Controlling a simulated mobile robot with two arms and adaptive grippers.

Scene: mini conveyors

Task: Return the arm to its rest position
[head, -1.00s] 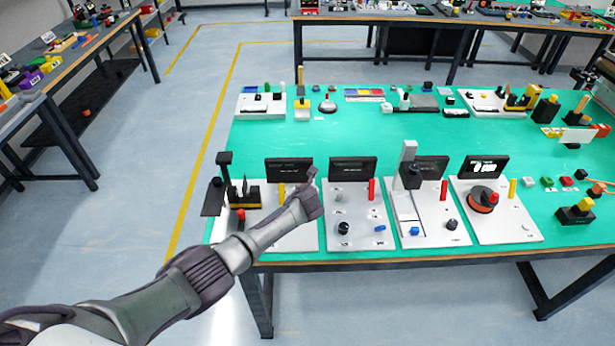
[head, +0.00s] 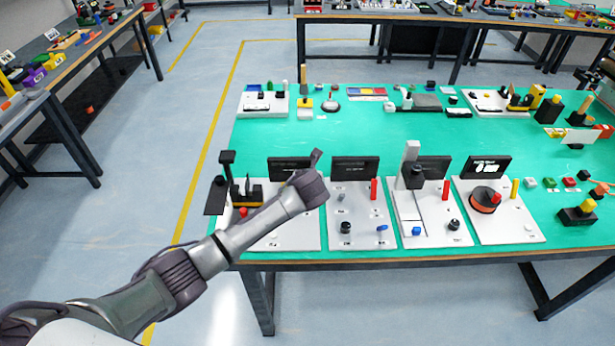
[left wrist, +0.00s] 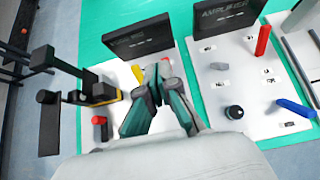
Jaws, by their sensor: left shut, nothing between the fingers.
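My left arm comes in from the lower left of the head view and reaches over the front edge of the green table (head: 360,135). My left gripper (head: 318,158) is partly hidden by its own wrist there, above the leftmost white panel (head: 285,232). In the left wrist view the left gripper (left wrist: 157,75) has its fingertips together with nothing between them, over the border side of that panel (left wrist: 100,148). A black display (left wrist: 138,38) stands just beyond the fingertips. My right gripper is in neither view.
The second panel (head: 355,222) carries a red post, a black knob and a blue lever. The third panel (head: 432,232) and the dial panel (head: 510,225) stand to its right. A black and yellow device (head: 240,195) stands at the left table edge. Open floor lies left of the table.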

